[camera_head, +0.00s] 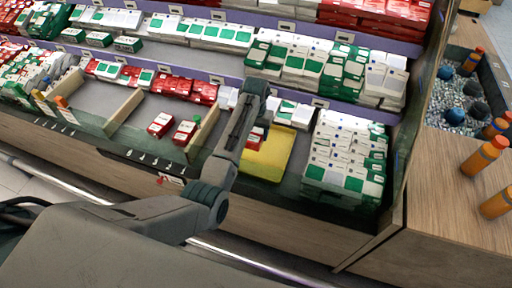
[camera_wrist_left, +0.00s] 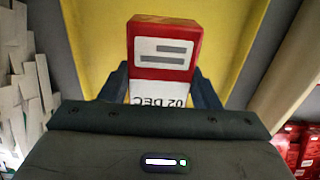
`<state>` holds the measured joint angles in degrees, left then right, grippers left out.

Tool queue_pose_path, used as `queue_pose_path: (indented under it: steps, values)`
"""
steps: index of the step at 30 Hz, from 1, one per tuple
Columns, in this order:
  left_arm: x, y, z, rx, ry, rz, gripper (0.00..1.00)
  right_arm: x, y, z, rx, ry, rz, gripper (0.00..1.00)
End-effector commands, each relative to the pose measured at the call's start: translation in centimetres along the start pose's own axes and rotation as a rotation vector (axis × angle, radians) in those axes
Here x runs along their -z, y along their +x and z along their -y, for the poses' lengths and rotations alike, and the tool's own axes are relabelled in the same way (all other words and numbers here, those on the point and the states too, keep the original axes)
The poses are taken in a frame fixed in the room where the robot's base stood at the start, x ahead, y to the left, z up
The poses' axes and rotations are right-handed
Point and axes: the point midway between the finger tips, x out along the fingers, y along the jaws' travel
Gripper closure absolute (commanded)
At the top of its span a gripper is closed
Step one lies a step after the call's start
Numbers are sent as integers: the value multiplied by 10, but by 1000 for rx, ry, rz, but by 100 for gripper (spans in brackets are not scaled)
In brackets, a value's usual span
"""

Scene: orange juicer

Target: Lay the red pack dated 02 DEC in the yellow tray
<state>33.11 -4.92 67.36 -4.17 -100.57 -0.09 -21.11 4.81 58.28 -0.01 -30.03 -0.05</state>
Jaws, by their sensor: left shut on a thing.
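The red pack dated 02 DEC (camera_wrist_left: 165,45) is between the fingers of my left gripper (camera_wrist_left: 160,88). It has a red end with a white label, and the printed date appears upside down in the left wrist view. My left gripper is shut on it. The yellow tray (camera_wrist_left: 235,40) fills the background behind the pack. In the head view the yellow tray (camera_head: 272,158) lies on the lower shelf, and part of the red pack (camera_head: 254,140) shows at its left side beside my arm. I cannot tell whether the pack touches the tray. My right gripper is not in view.
Two loose red packs (camera_head: 160,124) (camera_head: 184,132) lie on the shelf left of the tray, near a wooden divider (camera_head: 203,133). Stacked white and green boxes (camera_head: 343,155) stand close on the tray's right. Orange bottles (camera_head: 484,155) stand on the wooden counter at far right.

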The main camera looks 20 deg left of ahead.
Motion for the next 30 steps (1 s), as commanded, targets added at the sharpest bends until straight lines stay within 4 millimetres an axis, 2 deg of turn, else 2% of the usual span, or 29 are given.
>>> queue_pose_path:
  steps: [3, 10, 15, 27, 28, 30]
  values:
    - [0, 20, 0, 0, -1, 0, 71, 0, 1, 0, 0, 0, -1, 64]
    - [0, 39, 0, 0, -1, 0, 71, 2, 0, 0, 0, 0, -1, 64]
    - [0, 63, 0, 0, -1, 1, 71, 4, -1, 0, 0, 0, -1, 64]
    - [0, 70, 0, 0, -1, -1, 71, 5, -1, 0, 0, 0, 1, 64]
    - [0, 70, 0, 0, -1, -1, 38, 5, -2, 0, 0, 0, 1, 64]
    - [0, 70, 0, 0, -1, -1, 24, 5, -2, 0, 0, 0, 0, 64]
